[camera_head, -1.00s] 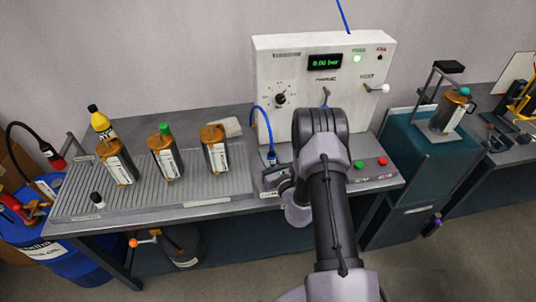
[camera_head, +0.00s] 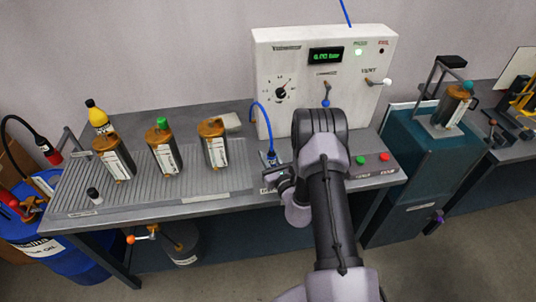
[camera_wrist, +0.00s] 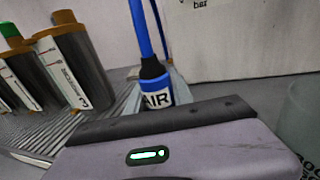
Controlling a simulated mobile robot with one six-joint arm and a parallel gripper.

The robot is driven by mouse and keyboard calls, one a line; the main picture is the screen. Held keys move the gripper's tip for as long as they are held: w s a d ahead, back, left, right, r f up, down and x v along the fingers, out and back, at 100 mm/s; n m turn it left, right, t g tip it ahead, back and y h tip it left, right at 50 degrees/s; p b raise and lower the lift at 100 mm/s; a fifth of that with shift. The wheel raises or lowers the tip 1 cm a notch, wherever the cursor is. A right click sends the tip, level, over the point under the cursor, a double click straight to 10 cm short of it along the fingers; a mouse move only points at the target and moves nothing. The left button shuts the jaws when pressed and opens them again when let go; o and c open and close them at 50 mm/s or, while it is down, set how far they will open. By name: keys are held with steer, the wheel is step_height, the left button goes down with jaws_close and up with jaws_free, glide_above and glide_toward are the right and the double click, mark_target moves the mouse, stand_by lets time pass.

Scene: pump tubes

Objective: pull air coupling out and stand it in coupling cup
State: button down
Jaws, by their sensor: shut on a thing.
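The air coupling (camera_wrist: 157,92) is a blue plug with a black collar and a white AIR label. It stands about upright at the jaws of my gripper (camera_wrist: 155,112) in the wrist view, with its lower end hidden. My gripper is shut on it. In the head view the coupling (camera_head: 270,156) hangs on a blue hose (camera_head: 264,113) at the bench's back, in front of the white panel, with my gripper (camera_head: 274,168) at it. A pale translucent cylinder (camera_wrist: 306,118) at the right edge of the wrist view may be the coupling cup; I cannot tell.
The white panel (camera_head: 300,55) shows a green 0.00 bar display and a lit green lamp. Several amber-topped canisters (camera_head: 163,150) stand on the ribbed tray (camera_head: 150,194) at left. Green and red buttons (camera_head: 372,158) are right of my arm. A teal cabinet (camera_head: 425,160) stands further right.

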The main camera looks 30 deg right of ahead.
steer(key=shift+f+b, duration=0.45)
steer(key=shift+f, duration=0.15)
steer(key=c, duration=1)
jaws_free()
steer(key=shift+r, duration=0.1)
steer(key=shift+c, duration=0.2)
steer(key=s+a+p, duration=0.1)
steer(key=s+p, duration=0.1)
steer(key=s, duration=1.5)
steer(key=shift+s, duration=0.2)
